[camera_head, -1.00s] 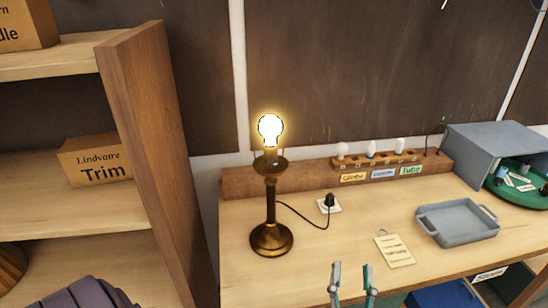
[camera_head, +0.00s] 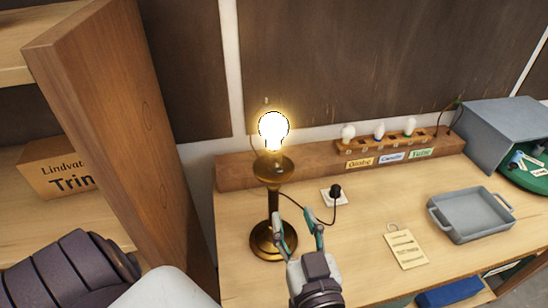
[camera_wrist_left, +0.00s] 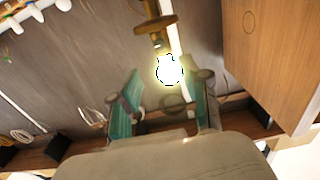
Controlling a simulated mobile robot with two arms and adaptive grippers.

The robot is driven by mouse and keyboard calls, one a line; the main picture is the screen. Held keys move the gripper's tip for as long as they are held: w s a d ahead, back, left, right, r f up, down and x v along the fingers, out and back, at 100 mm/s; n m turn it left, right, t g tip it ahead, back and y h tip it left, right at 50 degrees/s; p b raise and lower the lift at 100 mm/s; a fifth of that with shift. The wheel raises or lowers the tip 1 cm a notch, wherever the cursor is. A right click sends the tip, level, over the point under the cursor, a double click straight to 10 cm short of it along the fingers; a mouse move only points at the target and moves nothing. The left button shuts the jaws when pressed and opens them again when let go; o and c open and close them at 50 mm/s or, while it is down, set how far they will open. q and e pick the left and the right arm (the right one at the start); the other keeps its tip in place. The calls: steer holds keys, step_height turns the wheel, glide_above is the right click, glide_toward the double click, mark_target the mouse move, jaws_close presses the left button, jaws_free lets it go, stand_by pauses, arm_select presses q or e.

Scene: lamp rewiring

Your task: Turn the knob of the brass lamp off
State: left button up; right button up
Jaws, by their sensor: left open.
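The brass lamp (camera_head: 273,205) stands upright on the workbench, its bulb (camera_head: 273,128) glowing brightly. The knob is too small to make out clearly near the socket under the bulb. My left gripper (camera_head: 293,217) is open and empty, its fingers pointing up beside the lamp's stem, lower than the socket. In the left wrist view the lit bulb (camera_wrist_left: 169,70) shows between the open fingers (camera_wrist_left: 165,84), with the brass collar (camera_wrist_left: 155,24) above it in the picture. I cannot tell whether a finger touches the lamp. My right gripper is not in view.
A wooden bulb rack (camera_head: 330,160) runs along the back of the bench. A plug sits in a white socket plate (camera_head: 327,198) right of the lamp. A paper tag (camera_head: 405,248) and a grey tray (camera_head: 470,214) lie farther right. A tall shelf side (camera_head: 125,125) stands left.

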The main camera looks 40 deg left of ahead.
mark_target(278, 171)
arm_select(q)
steer(key=p+x, duration=0.1)
steer(key=x, duration=0.2)
steer(key=p+x, duration=0.1)
steer(key=x, duration=0.2)
steer(key=p+x, duration=0.1)
steer(key=x, duration=0.1)
steer(key=shift+w+a+r, duration=0.3)
steer(key=shift+r, duration=0.05)
steer(key=shift+f+p+x, duration=0.2)
steer(key=shift+p+x, duration=0.2)
steer(key=shift+x, duration=1.45)
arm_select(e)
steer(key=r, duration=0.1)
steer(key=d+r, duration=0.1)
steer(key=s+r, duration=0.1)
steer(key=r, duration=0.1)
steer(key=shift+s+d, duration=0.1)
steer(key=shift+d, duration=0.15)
arm_select(q)
steer(key=shift+c, duration=0.3)
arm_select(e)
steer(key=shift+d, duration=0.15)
arm_select(q)
jaws_close()
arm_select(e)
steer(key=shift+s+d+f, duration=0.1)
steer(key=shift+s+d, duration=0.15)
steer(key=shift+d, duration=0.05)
